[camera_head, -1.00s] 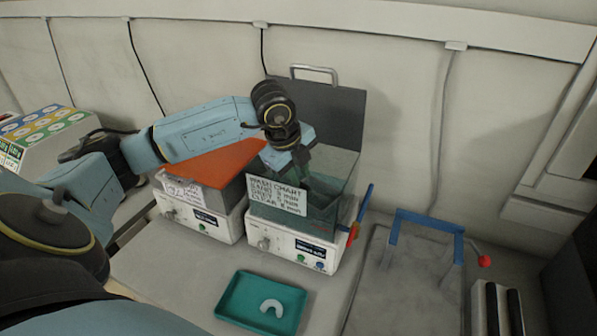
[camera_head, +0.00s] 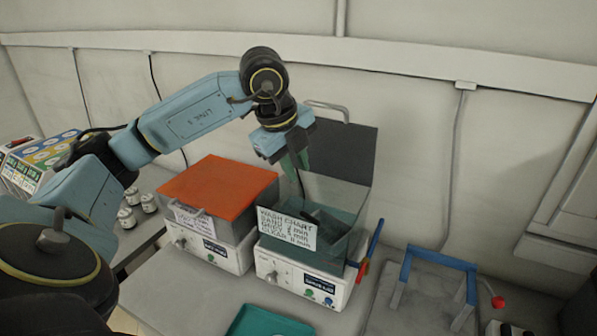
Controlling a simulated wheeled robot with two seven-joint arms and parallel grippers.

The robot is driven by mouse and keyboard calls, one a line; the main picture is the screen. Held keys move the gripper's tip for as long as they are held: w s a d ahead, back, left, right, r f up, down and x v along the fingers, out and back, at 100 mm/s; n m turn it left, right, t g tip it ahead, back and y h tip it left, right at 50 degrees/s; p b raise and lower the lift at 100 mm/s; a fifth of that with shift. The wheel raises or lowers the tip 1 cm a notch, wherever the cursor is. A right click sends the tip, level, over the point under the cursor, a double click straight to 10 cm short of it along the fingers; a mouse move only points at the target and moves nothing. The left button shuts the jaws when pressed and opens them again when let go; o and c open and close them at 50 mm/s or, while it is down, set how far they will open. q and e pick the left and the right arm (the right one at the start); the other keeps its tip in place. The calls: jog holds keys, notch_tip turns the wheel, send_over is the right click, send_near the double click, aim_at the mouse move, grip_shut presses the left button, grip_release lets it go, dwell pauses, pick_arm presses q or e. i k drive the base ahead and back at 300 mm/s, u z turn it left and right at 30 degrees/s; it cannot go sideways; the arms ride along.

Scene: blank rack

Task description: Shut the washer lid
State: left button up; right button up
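The washer (camera_head: 290,272) is a white box with a knob and a teal glass-walled tank. Its dark grey lid (camera_head: 345,152) stands open, upright at the tank's back edge, with a metal handle (camera_head: 327,108) on top. A dark object (camera_head: 330,222) is inside the tank, partly hidden by the wall and the wash chart card (camera_head: 287,228). My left gripper (camera_head: 302,166) points down above the tank's back left, in front of the lid and apart from the handle. Its green fingers lie close together in this view, so their gap is unclear. My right gripper is out of view.
A similar unit with an orange lid (camera_head: 218,186) stands just left of the washer. A blue and red lever (camera_head: 370,250) is at the washer's right side. A blue frame (camera_head: 440,262) stands further right, and a teal tray (camera_head: 268,322) in front.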

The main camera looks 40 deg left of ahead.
aim_at(345, 150)
jog(key=u, duration=1.25)
